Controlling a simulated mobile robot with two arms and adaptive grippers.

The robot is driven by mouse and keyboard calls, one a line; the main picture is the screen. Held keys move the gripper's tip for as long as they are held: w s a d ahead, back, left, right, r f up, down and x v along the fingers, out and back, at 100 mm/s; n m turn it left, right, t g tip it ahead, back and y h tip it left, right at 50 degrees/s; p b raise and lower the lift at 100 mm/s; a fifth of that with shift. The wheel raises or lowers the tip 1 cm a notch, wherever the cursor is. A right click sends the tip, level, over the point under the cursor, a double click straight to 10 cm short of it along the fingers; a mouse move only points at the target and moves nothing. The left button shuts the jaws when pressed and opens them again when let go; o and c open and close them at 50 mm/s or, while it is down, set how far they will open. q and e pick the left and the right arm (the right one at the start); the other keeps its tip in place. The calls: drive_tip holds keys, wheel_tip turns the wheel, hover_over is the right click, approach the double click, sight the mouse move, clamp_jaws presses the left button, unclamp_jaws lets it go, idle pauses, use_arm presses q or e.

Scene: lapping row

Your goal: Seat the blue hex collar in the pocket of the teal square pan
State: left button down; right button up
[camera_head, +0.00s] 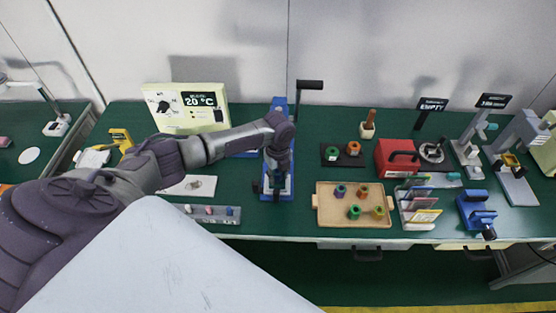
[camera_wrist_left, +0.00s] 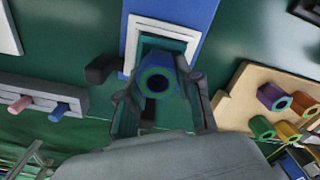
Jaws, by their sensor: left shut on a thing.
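The blue hex collar (camera_wrist_left: 158,76) is between the fingers of my left gripper (camera_wrist_left: 160,98) in the left wrist view, with its round bore facing the camera. The teal square pan (camera_wrist_left: 165,42) shows just beyond it, inside a white frame on a blue base. The collar overlaps the pan's near part in this view and hides its pocket; I cannot tell whether they touch. In the head view my left gripper (camera_head: 277,178) is low in front of the blue press, where the arm and fingers hide the collar. My right gripper is not in view.
The blue press (camera_head: 279,106) with its dark handle stands close behind my left gripper. A tan tray (camera_head: 325,222) with several coloured collars lies to the right. A grey peg strip (camera_head: 185,217) lies to the left. A red box (camera_head: 385,160) stands farther right.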

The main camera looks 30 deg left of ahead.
use_arm(q)
drive_tip(key=shift+f+b, duration=0.4)
drive_tip(key=shift+f, duration=0.15)
drive_tip(key=shift+r, duration=0.15)
drive_tip(key=shift+r+p, duration=0.4)
drive_tip(key=shift+p, duration=0.2)
